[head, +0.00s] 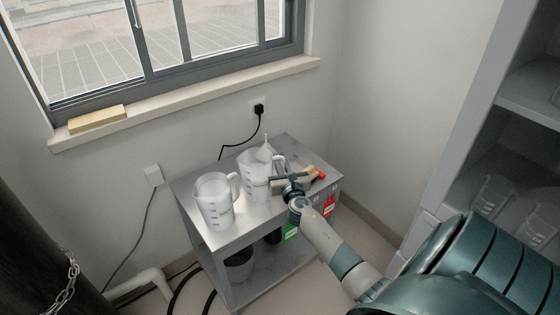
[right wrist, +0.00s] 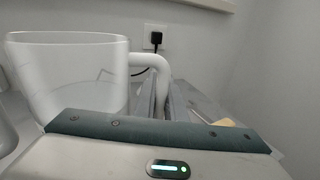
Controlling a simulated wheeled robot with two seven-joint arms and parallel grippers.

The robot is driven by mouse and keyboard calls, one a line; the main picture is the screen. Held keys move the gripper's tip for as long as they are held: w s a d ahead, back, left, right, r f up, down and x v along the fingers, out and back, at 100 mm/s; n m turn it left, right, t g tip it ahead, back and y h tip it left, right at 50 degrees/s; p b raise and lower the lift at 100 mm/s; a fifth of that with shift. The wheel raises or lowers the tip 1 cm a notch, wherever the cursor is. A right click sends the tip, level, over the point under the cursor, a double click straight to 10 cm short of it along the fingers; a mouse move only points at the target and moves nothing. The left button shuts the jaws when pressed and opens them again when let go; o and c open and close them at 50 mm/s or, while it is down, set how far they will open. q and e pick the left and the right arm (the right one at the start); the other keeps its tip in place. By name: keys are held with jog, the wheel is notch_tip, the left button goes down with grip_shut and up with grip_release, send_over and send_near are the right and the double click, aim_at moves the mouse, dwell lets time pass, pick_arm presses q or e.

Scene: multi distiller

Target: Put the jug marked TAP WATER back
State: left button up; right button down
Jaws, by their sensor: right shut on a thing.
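Two clear measuring jugs stand on the small grey cart (head: 225,238) under the window. The left jug (head: 214,203) has its handle toward the right. No wording is legible on either jug. My right gripper (head: 288,182) is at the right jug's handle side and is shut on its handle. In the right wrist view, a jug (right wrist: 75,80) fills the left, its handle (right wrist: 152,68) just beyond the gripper body. My left gripper is not in view.
A dark bucket (head: 240,266) stands on the lower shelf. A shelf unit with glassware (head: 492,195) stands at the right.

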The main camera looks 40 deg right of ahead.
jog(key=c, duration=2.1)
grip_release()
jog(key=shift+f, duration=0.1)
jog(key=shift+o, duration=1.4)
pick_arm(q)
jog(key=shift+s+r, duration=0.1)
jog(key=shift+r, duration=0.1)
pick_arm(e)
jog(key=shift+r, duration=0.2)
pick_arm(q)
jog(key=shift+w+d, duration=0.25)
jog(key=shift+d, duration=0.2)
pick_arm(e)
jog(key=v, duration=1.2)
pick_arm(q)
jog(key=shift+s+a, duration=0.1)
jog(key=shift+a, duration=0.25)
